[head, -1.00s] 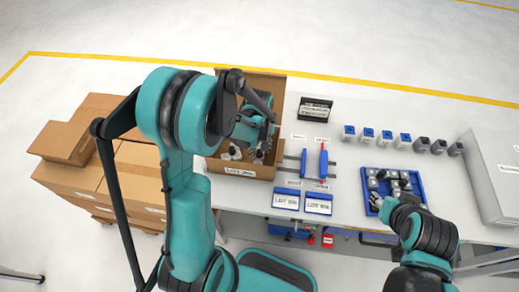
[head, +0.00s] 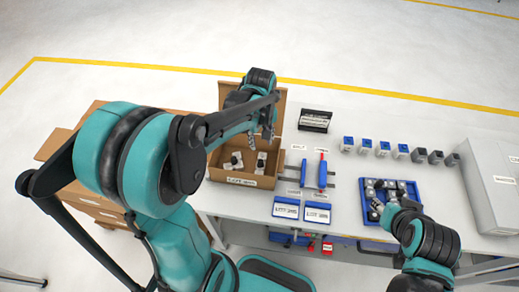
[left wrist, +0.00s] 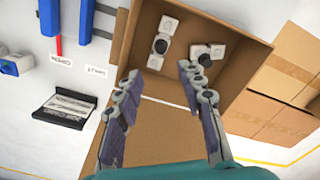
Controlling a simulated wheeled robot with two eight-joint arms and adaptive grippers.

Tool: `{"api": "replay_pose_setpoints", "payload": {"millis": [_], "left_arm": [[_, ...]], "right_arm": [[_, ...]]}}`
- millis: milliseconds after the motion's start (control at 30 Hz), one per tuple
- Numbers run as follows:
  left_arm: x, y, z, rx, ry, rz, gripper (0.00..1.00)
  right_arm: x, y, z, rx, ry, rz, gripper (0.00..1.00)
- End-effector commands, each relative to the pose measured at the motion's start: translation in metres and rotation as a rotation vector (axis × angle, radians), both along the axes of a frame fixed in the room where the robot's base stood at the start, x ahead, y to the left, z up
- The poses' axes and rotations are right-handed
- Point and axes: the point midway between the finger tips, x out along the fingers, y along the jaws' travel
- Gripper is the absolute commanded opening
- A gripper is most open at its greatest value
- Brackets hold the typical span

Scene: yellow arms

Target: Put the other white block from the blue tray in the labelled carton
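The labelled carton (head: 242,181) stands open on the table. Two white pieces with dark round parts lie apart on its floor: one left (head: 234,160), one right (head: 261,162). They also show in the left wrist view (left wrist: 161,43) (left wrist: 205,53). My left gripper (head: 261,136) hangs over the carton's back part, fingers spread and empty; the left wrist view (left wrist: 160,75) shows the gap between them. The blue tray (head: 418,203) at right holds several grey, white and dark pieces. My right gripper (head: 381,213) is at its front left corner; its fingers are too small to read.
Several blue-topped and dark small containers (head: 383,149) stand in a row behind the tray. A grey case (head: 490,185) stands far right; brown boxes are at left.

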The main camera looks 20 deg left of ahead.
Motion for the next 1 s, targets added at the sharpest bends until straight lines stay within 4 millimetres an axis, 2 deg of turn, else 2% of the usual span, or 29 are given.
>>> {"api": "replay_pose_setpoints", "payload": {"millis": [300, 500, 700, 1000], "left_arm": [[-0.044, -0.018, 0.050, 0.051, -0.213, -0.291, 0.39], [-0.075, -0.028, 0.069, 0.117, -0.360, -0.495, 0.39], [-0.100, -0.035, 0.075, 0.196, -0.486, -0.670, 0.39], [-0.113, -0.039, 0.076, 0.257, -0.561, -0.777, 0.39]], "right_arm": [[0.000, 0.000, 0.000, 0.000, 0.000, 0.000, 0.40], [0.000, 0.000, 0.000, 0.000, 0.000, 0.000, 0.40], [0.000, 0.000, 0.000, 0.000, 0.000, 0.000, 0.40], [0.000, 0.000, 0.000, 0.000, 0.000, 0.000, 0.40]]}}
